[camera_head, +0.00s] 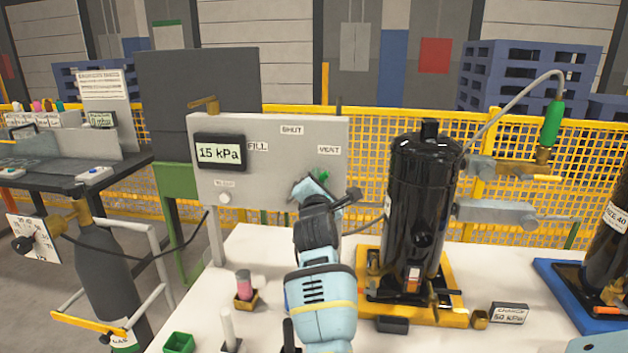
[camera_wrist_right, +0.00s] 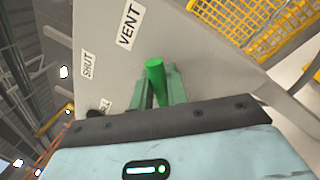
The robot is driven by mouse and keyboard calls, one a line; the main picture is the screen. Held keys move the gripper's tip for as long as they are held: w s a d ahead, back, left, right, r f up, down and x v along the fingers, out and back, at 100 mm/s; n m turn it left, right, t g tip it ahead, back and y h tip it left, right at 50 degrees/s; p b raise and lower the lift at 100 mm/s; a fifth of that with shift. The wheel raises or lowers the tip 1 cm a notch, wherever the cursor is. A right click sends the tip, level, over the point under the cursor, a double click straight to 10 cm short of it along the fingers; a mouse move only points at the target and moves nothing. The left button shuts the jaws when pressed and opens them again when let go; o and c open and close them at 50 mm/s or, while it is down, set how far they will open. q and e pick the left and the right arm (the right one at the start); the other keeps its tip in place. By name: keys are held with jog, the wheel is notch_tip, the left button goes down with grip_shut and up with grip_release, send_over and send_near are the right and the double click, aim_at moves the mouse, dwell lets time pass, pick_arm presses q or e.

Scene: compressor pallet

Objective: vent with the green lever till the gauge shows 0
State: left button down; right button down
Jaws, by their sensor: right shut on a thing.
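The gauge (camera_head: 219,152) on the grey panel (camera_head: 273,135) reads 15 kPa. The panel carries the labels FILL, SHUT (camera_head: 291,130) and VENT (camera_head: 329,150). The green lever (camera_head: 323,176) shows just below the VENT label, partly hidden by my gripper. In the right wrist view the green lever (camera_wrist_right: 155,75) stands between the two fingers. My right gripper (camera_head: 314,187) is shut on the green lever close to the panel face; its fingers also show in the wrist view (camera_wrist_right: 159,88). My left gripper is not in view.
A black compressor (camera_head: 415,200) stands on a yellow pallet right of my arm. A grey gas bottle (camera_head: 105,270) stands at the left. A yellow mesh fence (camera_head: 500,195) runs behind.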

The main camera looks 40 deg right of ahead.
jog(key=shift+f, duration=0.15)
dwell(0.3)
jog(key=c, duration=1.4)
grip_release()
jog(key=shift+c, duration=0.2)
jog(key=shift+s, duration=0.1)
jog(key=v, duration=0.7)
jog(key=shift+s+a, duration=0.25)
